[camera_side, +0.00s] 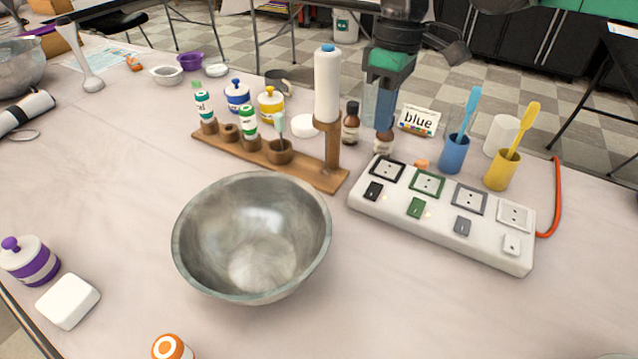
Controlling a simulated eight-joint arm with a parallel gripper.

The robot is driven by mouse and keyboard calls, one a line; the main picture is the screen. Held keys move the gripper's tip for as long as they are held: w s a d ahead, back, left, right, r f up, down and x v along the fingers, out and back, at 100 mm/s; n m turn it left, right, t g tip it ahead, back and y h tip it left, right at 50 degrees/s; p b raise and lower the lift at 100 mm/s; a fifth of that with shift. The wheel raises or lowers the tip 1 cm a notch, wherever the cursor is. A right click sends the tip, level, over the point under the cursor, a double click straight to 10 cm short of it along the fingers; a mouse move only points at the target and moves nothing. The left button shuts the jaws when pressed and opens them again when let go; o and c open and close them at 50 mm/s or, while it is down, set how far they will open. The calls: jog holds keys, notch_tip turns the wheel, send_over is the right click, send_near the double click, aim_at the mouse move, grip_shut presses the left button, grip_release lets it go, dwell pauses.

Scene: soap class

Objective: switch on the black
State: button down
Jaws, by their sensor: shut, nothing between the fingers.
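A white power strip (440,238) lies at the right of the table with a row of sockets, each with a switch in front. The black-framed socket (388,170) is at its left end, and the black switch (373,191) sits in front of it. I cannot tell the switch's position at this size. Green, grey and white switches follow to the right. My gripper (384,127) is shut and empty, pointing down above and behind the strip's left end, apart from the black switch. It partly hides a brown bottle.
A metal bowl (252,238) stands left of the strip. A wooden rack (310,172) with a tall white-topped post (327,85) stands close by. Blue (453,153) and yellow (502,171) cups with brushes stand behind the strip. A red cable (557,195) leaves its right end. The front right table is clear.

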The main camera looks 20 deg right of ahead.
jog(key=shift+s+r, duration=0.1)
jog(key=shift+r, duration=0.85)
jog(key=s+d+f+m+t, duration=0.2)
jog(key=s+d+m+t, duration=0.2)
jog(key=s+d, duration=0.2)
jog(key=s+d+f+m+t, duration=0.2)
jog(key=s+d+m+t, duration=0.2)
jog(key=d, duration=0.5)
jog(key=shift+s+d+f+m+h, duration=0.25)
jog(key=shift+s+m, duration=0.25)
jog(key=shift+s, duration=0.4)
